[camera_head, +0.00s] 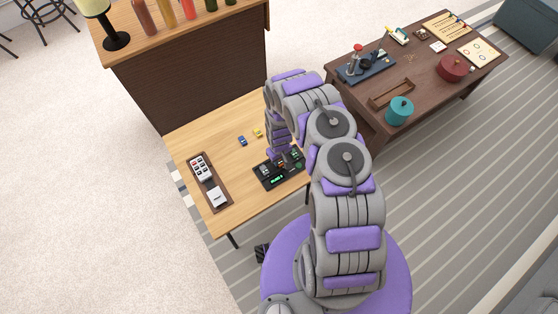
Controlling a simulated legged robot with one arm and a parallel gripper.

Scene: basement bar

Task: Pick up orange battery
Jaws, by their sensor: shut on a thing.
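My gripper (281,159) points down at the black charger-like device (270,182) with a green display, on the light wooden table. A tiny orange spot, the orange battery (282,164), shows at the fingertips, just over the device. My gripper is shut on it. The fingers and arm hide most of the battery. I cannot tell whether it still touches the device. Other small dark items sit on the device on both sides of the gripper.
A small blue item (242,140) and a yellow item (257,133) lie behind the device. A dark table (425,85) with several items stands at the right.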

